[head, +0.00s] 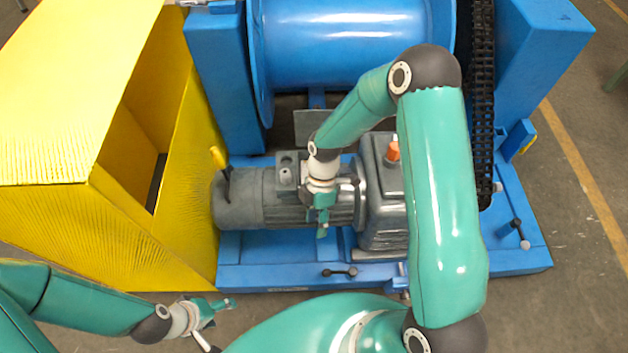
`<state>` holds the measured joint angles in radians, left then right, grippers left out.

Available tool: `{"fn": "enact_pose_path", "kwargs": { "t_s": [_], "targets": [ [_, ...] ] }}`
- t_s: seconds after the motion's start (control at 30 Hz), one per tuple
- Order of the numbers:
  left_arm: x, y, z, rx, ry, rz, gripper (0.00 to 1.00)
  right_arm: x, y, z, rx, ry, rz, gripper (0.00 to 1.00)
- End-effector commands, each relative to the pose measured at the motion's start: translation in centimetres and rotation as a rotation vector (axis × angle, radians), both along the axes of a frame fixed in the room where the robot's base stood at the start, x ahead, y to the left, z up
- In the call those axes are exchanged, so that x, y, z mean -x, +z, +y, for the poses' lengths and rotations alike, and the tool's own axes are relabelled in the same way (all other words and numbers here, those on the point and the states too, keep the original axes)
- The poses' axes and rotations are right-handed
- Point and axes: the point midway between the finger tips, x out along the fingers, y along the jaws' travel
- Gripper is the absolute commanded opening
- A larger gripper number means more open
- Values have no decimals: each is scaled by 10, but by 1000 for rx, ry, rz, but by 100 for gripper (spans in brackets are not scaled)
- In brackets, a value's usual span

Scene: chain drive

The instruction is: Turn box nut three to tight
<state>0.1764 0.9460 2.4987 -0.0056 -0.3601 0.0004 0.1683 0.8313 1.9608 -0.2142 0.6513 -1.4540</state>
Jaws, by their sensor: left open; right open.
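The grey motor (255,200) lies on the blue base frame, with a small grey box (287,168) on its top. Box nut three cannot be made out; the nuts are too small or hidden by my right wrist. My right gripper (322,218) is open and hangs over the motor's ribbed body, just right of the grey box. Whether it touches the motor cannot be told. My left gripper (220,324) is open and empty at the lower left, in front of the base frame and clear of it.
A yellow guard (60,90) stands open at the left. A blue drum (350,45) and a black chain (481,100) are behind. A grey gearbox (380,225) with an orange cap (393,151) is right of the motor. A yellow-handled lever (218,158) rises beside the motor's left end.

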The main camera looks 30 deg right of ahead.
Motion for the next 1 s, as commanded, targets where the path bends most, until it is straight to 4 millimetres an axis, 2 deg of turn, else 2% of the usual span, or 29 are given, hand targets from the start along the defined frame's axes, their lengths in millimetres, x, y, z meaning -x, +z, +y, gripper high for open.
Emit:
{"fn": "enact_pose_path", "kwargs": {
  "t_s": [0.03,0.1,0.2,0.3,0.47,0.67,0.87,1.0],
  "targets": [
    [0,-32,0,0,0,1,64,-35,-6,-18,0,154,-63,50],
    [0,-59,0,0,0,1,64,-74,9,-43,11,351,-127,50],
    [1,-96,0,0,-1,2,64,-118,36,-72,52,529,-209,50],
    [1,-122,0,0,0,1,64,-143,60,-87,97,603,-278,50],
    [0,-148,0,0,0,1,64,-162,80,-95,140,627,-354,50],
    [0,-156,0,0,0,0,64,-167,82,-94,152,627,-381,50],
    [0,-161,0,0,0,0,64,-167,59,-94,151,627,-378,50],
    [0,-169,0,0,0,0,64,-167,31,-93,150,627,-378,50]
  ]
}}
